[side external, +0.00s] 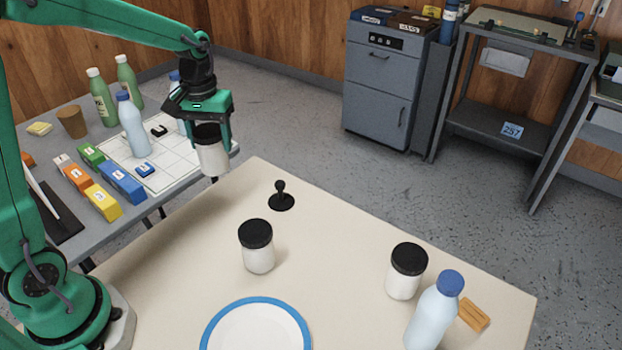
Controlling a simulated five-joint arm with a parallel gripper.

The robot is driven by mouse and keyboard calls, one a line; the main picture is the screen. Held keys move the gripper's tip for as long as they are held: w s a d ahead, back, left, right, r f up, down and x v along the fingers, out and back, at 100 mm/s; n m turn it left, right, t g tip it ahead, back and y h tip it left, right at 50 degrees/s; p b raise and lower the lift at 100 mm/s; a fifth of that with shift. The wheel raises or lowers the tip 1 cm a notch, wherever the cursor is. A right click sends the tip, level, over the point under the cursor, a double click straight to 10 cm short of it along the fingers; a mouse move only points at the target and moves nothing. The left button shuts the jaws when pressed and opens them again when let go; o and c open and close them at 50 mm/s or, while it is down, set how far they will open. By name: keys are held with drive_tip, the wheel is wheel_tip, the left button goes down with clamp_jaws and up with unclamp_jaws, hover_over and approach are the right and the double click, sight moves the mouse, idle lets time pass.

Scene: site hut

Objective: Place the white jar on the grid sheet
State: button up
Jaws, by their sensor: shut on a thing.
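My gripper (208,128) is shut on a white jar (213,159) with a black lid, held upright near the right end of the grey table. The grid sheet (177,158) is white with thin lines and lies on that table, left of and behind the held jar in the picture. A pale blue bottle (134,127) and small dark objects are on the sheet; my gripper and the jar hide part of its right side. Two similar white jars with black lids, one at the middle (258,258) and one at the right (404,282), stand on the cream table.
Green bottles (102,98), a brown cup (72,122) and several coloured boxes (122,182) crowd the grey table around the sheet. The cream table (330,230) holds a blue-rimmed plate (258,328), a black knobbed object (281,198), a blue-capped bottle (432,318) and an orange-brown block (474,314).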

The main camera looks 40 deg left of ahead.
drive_tip(key=w+a, duration=0.9)
drive_tip(key=a, duration=0.3)
drive_tip(key=shift+w+a, duration=0.25)
drive_tip(key=shift+a, duration=0.1)
drive_tip(key=a+f, duration=0.7)
drive_tip(key=a, duration=0.4)
drive_tip(key=shift+a, duration=0.3)
drive_tip(key=shift+s, duration=0.1)
drive_tip(key=shift+f, duration=2)
drive_tip(key=shift+f, duration=0.1)
